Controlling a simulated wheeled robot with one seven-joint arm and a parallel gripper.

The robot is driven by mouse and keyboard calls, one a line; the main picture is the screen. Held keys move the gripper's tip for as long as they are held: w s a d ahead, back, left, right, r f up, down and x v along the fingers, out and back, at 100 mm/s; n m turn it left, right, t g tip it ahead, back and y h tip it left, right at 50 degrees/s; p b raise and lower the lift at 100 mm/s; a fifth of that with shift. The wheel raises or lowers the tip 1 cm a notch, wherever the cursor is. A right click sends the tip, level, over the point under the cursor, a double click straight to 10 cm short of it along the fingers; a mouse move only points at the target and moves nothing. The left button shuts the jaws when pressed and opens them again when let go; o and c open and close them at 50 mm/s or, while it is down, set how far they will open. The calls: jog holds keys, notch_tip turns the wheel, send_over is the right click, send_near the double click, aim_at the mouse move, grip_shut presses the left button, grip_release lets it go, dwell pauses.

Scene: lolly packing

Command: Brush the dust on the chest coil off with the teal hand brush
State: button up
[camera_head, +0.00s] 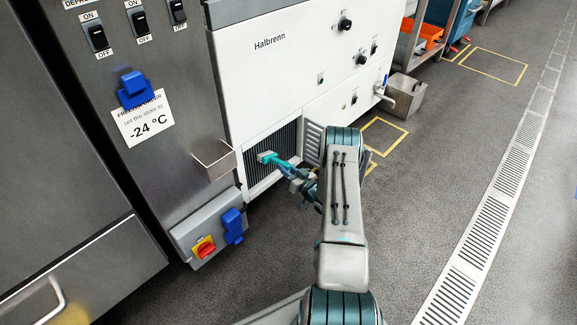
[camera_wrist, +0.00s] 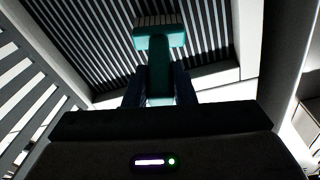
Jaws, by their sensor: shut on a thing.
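The teal hand brush (camera_head: 268,157) is held in my gripper (camera_head: 303,183), in front of the machine's lower opening. In the wrist view the brush (camera_wrist: 159,60) points away from me, its pale bristles at the far end against dark ribs. My gripper (camera_wrist: 160,90) is shut on its handle. The chest coil (camera_head: 258,165) is the dark finned panel low in the white Halbrenn machine (camera_head: 280,75); its fins (camera_wrist: 90,45) fill the upper wrist view. I cannot tell whether the bristles touch the fins. Dust is too small to make out.
A louvred panel (camera_head: 312,143) stands swung open right of the coil. A small metal bin (camera_head: 214,160) and a grey switch box (camera_head: 207,228) with a red-yellow knob are to the left. Open floor with a drain grate (camera_head: 487,232) lies right.

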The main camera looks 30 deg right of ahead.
jog(key=shift+a+r, duration=0.1)
jog(key=shift+a, duration=0.1)
jog(key=shift+s+a+p, duration=0.2)
jog(key=shift+a, duration=0.35)
jog(key=shift+s+a+p, duration=0.2)
jog(key=shift+a, duration=0.3)
jog(key=shift+w+d+b, duration=0.2)
jog(key=shift+d+b, duration=0.2)
jog(key=shift+d, duration=0.25)
jog(key=shift+w+d+b, duration=0.2)
jog(key=shift+d+b, duration=0.15)
jog(key=shift+d, duration=0.35)
jog(key=shift+w+d+b, duration=0.2)
jog(key=shift+d+b, duration=0.2)
jog(key=shift+b, duration=0.1)
jog(key=shift+w+d+b, duration=0.25)
jog(key=shift+d+b, duration=0.1)
jog(key=shift+d, duration=0.35)
